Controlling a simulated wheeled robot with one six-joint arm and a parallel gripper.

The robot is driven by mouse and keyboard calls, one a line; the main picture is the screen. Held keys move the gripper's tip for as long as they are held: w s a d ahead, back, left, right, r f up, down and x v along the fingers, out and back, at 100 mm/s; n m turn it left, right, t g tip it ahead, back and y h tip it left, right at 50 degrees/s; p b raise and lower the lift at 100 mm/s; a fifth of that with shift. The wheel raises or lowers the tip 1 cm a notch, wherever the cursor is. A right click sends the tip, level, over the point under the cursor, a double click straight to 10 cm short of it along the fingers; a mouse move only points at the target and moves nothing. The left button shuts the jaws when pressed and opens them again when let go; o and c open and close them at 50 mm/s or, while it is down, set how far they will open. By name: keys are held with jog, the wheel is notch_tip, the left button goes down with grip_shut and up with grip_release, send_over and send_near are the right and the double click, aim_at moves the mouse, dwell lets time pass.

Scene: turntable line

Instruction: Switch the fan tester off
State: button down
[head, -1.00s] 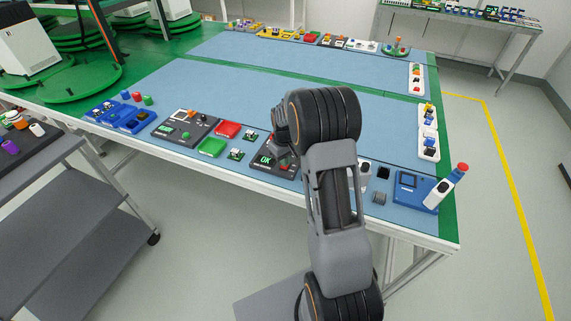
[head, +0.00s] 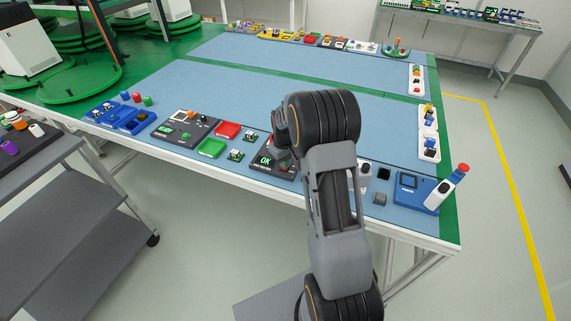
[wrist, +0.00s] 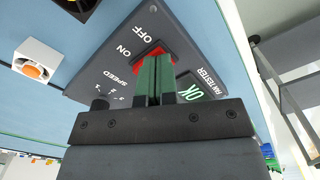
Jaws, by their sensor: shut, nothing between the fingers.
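The fan tester (head: 262,168) is a dark panel near the table's front edge, partly hidden by my arm in the head view. Its green OK display is lit. In the wrist view the tester (wrist: 185,50) shows OFF and ON labels, a red switch (wrist: 150,49), a dark speed knob (wrist: 99,104) and the OK display (wrist: 194,91). The fingertips are hidden in the head view.
A red tray (head: 228,130), a green tray (head: 212,147) and a small green board (head: 236,155) lie left of the tester. A white block with an orange disc (wrist: 37,61) is near the tester.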

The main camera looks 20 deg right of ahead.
jog(key=shift+r+p, duration=2.25)
jog(key=shift+r, duration=1.1)
jog(key=shift+s+f+m, duration=0.1)
jog(key=shift+m, duration=0.3)
jog(key=shift+s+a+f+m+g, duration=0.2)
jog(key=shift+s+f, duration=0.15)
jog(key=shift+s, duration=0.25)
jog(key=shift+s+a+f+m+g, duration=0.1)
jog(key=shift+s+f+m+g, duration=0.15)
jog(key=shift+s, duration=0.3)
jog(key=s+a+r+t, duration=0.2)
jog(key=s+a+r, duration=0.3)
jog(key=s+r, duration=0.2)
jog(key=s+a+r+t, duration=0.2)
jog(key=s+a+r, duration=0.3)
jog(key=s+r, duration=0.3)
jog(key=shift+s+m, duration=0.45)
jog(key=shift+s, duration=1.85)
jog(key=shift+r+t, duration=0.1)
jog(key=shift+t, duration=0.15)
